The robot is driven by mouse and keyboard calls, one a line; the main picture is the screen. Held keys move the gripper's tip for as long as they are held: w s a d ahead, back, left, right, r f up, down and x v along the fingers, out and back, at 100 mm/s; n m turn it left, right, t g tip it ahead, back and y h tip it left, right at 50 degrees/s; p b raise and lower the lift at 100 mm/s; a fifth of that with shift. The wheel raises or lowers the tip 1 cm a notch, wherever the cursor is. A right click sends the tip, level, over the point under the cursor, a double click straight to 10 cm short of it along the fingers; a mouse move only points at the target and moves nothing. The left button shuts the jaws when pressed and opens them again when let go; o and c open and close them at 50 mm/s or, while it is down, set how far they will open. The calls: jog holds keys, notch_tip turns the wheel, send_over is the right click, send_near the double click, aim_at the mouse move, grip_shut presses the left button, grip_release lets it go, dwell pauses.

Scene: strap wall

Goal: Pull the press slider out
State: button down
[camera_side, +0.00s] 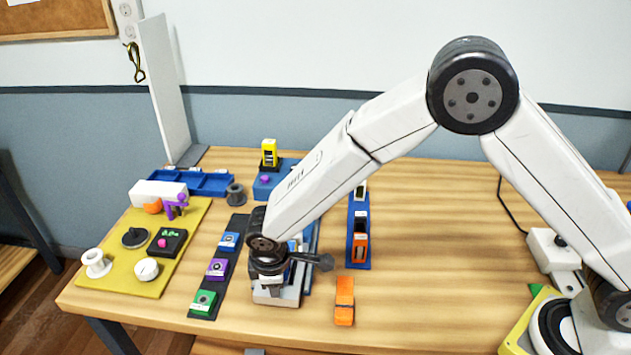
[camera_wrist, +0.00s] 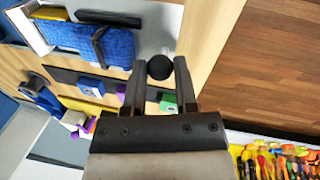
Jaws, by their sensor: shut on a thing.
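The press slider shows in the wrist view as a grey-white plate (camera_wrist: 153,28) with a round black knob (camera_wrist: 160,67). My gripper (camera_wrist: 159,72) has one dark finger on each side of the knob and is shut on it. In the side view my gripper (camera_side: 268,284) points down at the grey-white press base (camera_side: 276,299) near the front of the table. My wrist hides most of the press and the knob there. A blue block with a black strap (camera_wrist: 88,40) lies beside the plate in the wrist view.
Left of the press is a dark strip (camera_side: 225,290) with blue, purple and green boxes. An orange strapped block (camera_side: 344,300) lies to its right, with a blue board (camera_side: 359,262) behind. A yellow mat (camera_side: 130,278) holds several objects. The table's right middle is clear.

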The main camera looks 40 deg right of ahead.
jog(key=shift+s+a, duration=0.15)
jog(key=shift+a, duration=0.15)
jog(key=c, duration=0.7)
grip_release()
jog(key=shift+d, duration=0.1)
jog(key=shift+r, duration=0.1)
jog(key=shift+s+a+r, duration=0.15)
jog(key=shift+s+r, duration=0.05)
jog(key=shift+r, duration=1.05)
jog(key=shift+s+a+r, duration=0.15)
jog(key=shift+s+r, duration=0.05)
jog(key=shift+r, duration=1.05)
jog(key=shift+s+a+r, duration=0.15)
jog(key=shift+s+r, duration=0.05)
jog(key=shift+r, duration=1.05)
